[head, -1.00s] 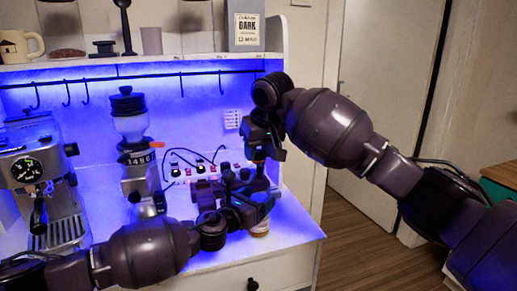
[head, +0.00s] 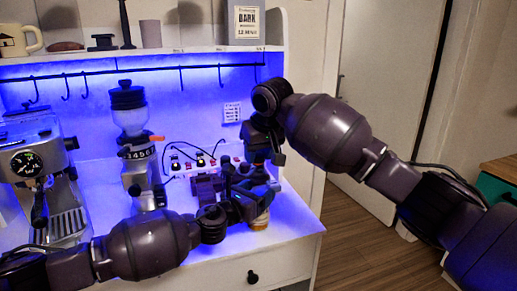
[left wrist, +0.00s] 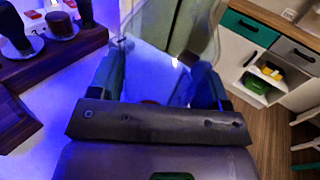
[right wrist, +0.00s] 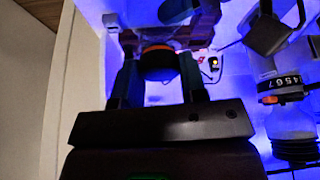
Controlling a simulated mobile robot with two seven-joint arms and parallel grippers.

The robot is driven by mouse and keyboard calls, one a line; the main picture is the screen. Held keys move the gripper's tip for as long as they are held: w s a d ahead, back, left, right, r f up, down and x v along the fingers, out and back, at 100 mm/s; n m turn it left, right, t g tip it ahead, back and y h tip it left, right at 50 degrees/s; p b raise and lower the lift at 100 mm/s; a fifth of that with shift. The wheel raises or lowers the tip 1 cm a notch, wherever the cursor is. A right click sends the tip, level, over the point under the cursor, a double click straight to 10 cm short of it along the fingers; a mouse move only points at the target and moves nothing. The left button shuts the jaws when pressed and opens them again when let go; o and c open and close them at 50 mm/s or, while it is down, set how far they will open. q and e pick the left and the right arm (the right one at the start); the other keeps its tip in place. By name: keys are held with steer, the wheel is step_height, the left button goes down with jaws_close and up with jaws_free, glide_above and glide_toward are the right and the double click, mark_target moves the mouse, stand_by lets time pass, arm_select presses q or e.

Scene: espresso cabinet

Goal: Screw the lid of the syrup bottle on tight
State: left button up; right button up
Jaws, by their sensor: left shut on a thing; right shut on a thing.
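The syrup bottle (head: 259,222) stands near the counter's right front corner, mostly hidden by my grippers; its amber lower part and pale label show in the head view. My left gripper (head: 258,197) is shut around the bottle's body from the left side. Its two fingers (left wrist: 157,78) show in the left wrist view, with the bottle unclear between them. My right gripper (head: 265,158) points down above it, shut on the black lid (right wrist: 158,66), which sits between its fingers (right wrist: 159,84) in the right wrist view. An orange rim shows on the lid. Its tightness cannot be told.
A grinder (head: 136,150) and an espresso machine (head: 40,170) stand to the left. A switch panel (head: 200,166) lies behind the grippers. A hook rail (head: 150,68) and a shelf (head: 150,53) run above. The counter's front right (head: 290,222) is clear.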

steer(key=shift+f, duration=0.6)
stand_by(0.7)
